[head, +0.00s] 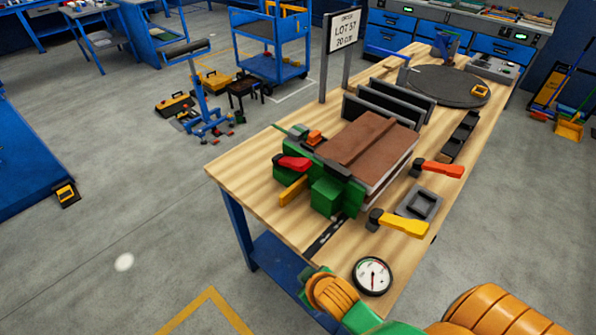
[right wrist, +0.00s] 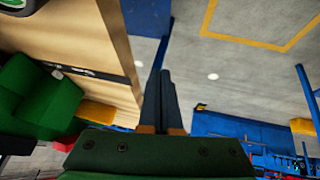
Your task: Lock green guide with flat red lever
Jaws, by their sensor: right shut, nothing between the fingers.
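The green guide (head: 330,190) is a set of green blocks at the left end of a brown-topped panel (head: 365,142) on the workbench. A red lever (head: 292,163) lies about flat on a dark mount at the guide's left part. In the right wrist view the green guide (right wrist: 40,95) is at the left, and a small red part (right wrist: 62,143) shows low down, mostly hidden by my gripper body. My right gripper (right wrist: 164,75) is shut and empty, beside the bench edge and apart from the guide. Its fingertips do not show in the head view. My left gripper is not in view.
An orange-red lever (head: 440,169) and a yellow lever (head: 402,223) stand right of the panel. A grey tray (head: 405,207) and a round gauge (head: 372,276) are near the front edge. Dark upright plates (head: 398,97) stand behind. The bench's left corner is bare.

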